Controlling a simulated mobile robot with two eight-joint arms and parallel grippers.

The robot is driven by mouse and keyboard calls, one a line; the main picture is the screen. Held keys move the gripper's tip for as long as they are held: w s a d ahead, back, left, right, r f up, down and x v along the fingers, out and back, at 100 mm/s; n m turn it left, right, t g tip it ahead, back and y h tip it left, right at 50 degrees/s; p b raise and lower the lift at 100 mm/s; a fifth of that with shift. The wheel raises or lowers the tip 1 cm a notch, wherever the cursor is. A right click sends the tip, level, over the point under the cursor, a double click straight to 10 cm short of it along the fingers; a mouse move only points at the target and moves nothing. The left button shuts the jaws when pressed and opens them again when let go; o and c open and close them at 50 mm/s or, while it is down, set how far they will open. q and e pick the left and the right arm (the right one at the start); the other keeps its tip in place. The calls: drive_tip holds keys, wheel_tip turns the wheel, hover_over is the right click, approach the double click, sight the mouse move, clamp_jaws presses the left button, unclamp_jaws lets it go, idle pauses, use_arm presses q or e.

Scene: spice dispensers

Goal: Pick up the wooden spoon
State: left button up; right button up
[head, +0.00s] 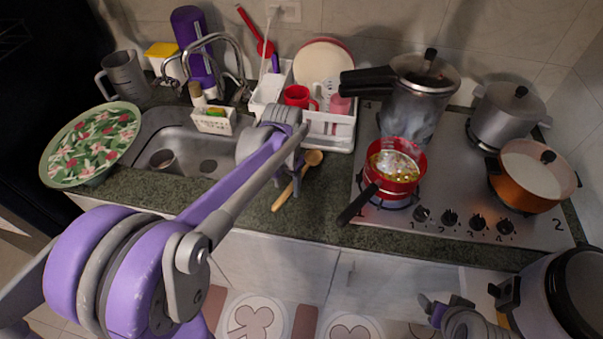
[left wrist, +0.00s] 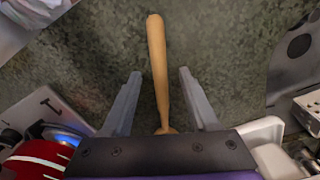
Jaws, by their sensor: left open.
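The wooden spoon (head: 290,187) lies on the dark green counter between the sink and the stove, bowl toward the dish rack and handle toward the front edge. In the left wrist view its handle (left wrist: 157,60) runs between the two fingers of my left gripper (left wrist: 160,75). These are open, with a gap on each side of the handle. The spoon's bowl is mostly hidden there behind the gripper body. In the head view my left gripper (head: 291,150) is over the spoon, its fingers largely hidden. Part of my right arm shows at the bottom right; its jaws cannot be made out.
A white dish rack (head: 335,130) with red cups stands just behind the spoon. The sink (head: 190,140) is to the left. The stove (head: 400,215) with a red pan (head: 396,170), whose black handle points toward the counter front, is to the right.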

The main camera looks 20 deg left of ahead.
use_arm(q)
drive_tip(key=shift+f, duration=0.75)
clamp_jaws()
drive_tip(key=shift+r, duration=0.2)
